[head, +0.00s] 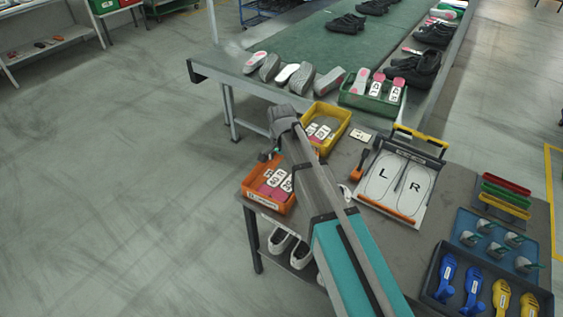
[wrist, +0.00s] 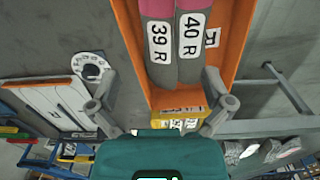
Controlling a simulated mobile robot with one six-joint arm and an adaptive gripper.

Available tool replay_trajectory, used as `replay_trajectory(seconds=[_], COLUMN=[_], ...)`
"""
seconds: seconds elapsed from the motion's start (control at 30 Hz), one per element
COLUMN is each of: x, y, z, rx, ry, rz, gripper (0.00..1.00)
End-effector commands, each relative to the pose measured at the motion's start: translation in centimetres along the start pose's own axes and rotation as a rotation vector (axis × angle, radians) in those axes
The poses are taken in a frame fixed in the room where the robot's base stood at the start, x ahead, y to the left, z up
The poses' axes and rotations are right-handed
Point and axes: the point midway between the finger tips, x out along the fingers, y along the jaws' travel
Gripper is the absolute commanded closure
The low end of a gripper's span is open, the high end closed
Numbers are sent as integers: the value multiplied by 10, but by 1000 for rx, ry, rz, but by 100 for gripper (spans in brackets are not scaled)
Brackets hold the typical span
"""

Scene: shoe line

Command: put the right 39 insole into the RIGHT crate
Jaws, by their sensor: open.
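The 39 R insole (wrist: 158,62), grey with a pink end and a white label, lies in the orange crate (wrist: 240,35) in the wrist view. The 40 R insole (wrist: 191,58) lies close beside it on the right. In the head view the orange crate (head: 270,204) sits at the table's left corner, holding labelled insoles. My gripper (wrist: 160,80) is open and empty, its fingers on either side of the insoles' labelled ends. In the head view it is partly hidden by my arm above the crate. I cannot read which crate is marked RIGHT.
A yellow crate (head: 343,112) with labelled insoles stands behind the orange one. A green crate (head: 352,100) stands on the conveyor bench. An L/R board (head: 397,186) lies right of my arm. Trays with blue and yellow tools (head: 448,277) fill the front right.

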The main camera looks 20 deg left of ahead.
Motion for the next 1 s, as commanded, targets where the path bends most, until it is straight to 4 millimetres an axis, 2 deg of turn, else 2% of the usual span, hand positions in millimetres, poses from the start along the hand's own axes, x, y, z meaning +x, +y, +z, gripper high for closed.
replay_trajectory(seconds=[0.77,0.87,1.0], x=[0,0,0], y=[2,12,40], z=[-1,-3,-11], rx=[-1,-5,-23], ry=[0,0,0], rz=[0,0,0], gripper=[0,0,0])
